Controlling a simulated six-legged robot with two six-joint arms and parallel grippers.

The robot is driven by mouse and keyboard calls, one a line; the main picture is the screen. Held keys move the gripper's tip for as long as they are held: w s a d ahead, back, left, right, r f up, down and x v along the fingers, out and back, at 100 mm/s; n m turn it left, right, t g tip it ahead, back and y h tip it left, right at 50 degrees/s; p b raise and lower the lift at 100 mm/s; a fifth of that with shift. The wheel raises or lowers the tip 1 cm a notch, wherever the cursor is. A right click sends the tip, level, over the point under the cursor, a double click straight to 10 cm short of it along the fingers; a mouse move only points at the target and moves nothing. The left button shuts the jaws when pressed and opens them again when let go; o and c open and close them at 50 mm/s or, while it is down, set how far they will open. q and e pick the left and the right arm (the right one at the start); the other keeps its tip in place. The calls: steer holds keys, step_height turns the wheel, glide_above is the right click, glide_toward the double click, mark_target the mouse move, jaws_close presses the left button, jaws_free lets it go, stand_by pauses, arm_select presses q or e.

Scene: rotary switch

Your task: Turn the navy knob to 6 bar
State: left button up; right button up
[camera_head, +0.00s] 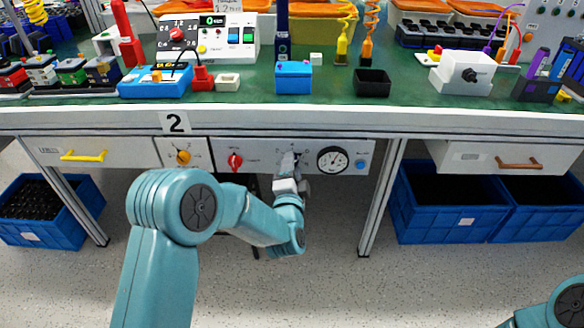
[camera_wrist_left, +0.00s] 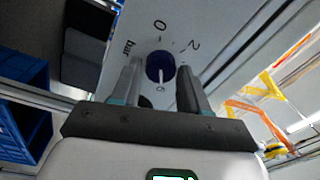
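The navy knob (camera_wrist_left: 160,67) sits on the white panel, with printed marks 0, 2, 6 and "bar" around it in the left wrist view. A short pale line on the knob appears to point toward the 6. My left gripper (camera_wrist_left: 159,72) is open, with one finger on each side of the knob and a gap at least on the right. In the head view my left gripper (camera_head: 289,163) is at the panel under the table and mostly hides the knob. Only a piece of my right arm shows at the lower right; its gripper is out of view.
On the same panel are a red knob (camera_head: 235,161), a round gauge (camera_head: 332,160) and a blue button (camera_head: 361,165). A yellow knob (camera_head: 183,157) is on the panel to the left. Blue crates (camera_head: 430,220) stand below at the right. A table leg (camera_head: 381,200) is right of the panel.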

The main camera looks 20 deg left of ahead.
arm_select(q)
steer(key=shift+o, duration=0.8)
steer(key=p+v, duration=0.2)
steer(key=v, duration=1.4)
steer(key=shift+s, duration=0.2)
